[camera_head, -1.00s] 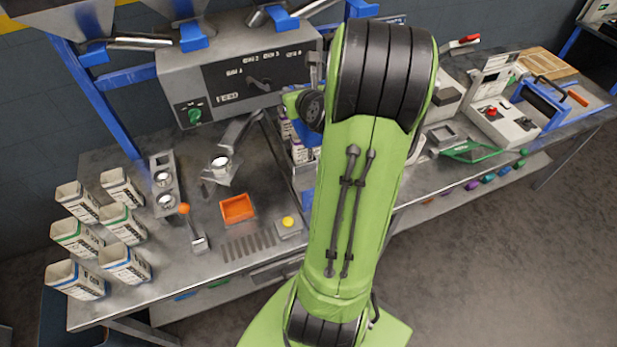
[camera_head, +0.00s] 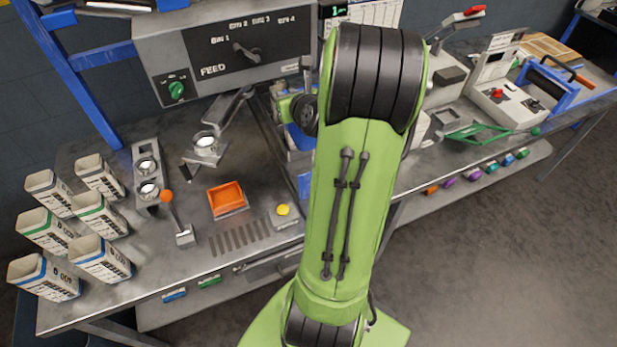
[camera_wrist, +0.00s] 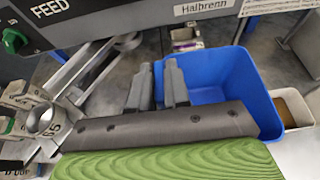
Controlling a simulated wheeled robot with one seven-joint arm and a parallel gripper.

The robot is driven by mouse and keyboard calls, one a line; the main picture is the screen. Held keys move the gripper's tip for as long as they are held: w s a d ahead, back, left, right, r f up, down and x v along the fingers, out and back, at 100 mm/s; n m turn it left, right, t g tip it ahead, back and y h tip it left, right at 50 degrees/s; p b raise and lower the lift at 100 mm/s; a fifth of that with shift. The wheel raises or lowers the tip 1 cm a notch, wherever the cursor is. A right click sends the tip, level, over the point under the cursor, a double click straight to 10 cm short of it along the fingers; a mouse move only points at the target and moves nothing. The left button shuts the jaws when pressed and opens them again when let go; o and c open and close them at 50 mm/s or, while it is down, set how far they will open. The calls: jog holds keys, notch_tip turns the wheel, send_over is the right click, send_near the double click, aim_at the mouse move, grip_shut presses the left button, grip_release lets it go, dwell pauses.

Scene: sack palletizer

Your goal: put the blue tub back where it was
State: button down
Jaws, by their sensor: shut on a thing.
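The blue tub (camera_wrist: 235,70) is an open box with a broad rim, seen in the wrist view at the right of my fingers. My gripper (camera_wrist: 159,68) has its two grey fingers either side of the tub's left wall and is shut on it. Part of the tub's inside is visible, but the near wall is hidden behind my gripper's body. In the head view only a blue piece of the tub (camera_head: 299,138) shows left of my green arm, which hides the rest and my fingers.
A grey feed box (camera_head: 230,50) stands at the back of the bench. An orange tray (camera_head: 227,198), a lever and several white cartons (camera_head: 100,258) are to the left. A pale bin (camera_wrist: 302,45) is right of the tub. A white and purple pack (camera_wrist: 186,38) lies beyond it.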

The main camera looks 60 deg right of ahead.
notch_tip(320, 180, down, 18)
jog(key=b, duration=0.7)
jog(key=shift+r, duration=0.15)
jog(key=c, duration=1.1)
grip_release()
jog(key=b+v, duration=1)
jog(key=v, duration=0.2)
jog(key=shift+b, duration=0.3)
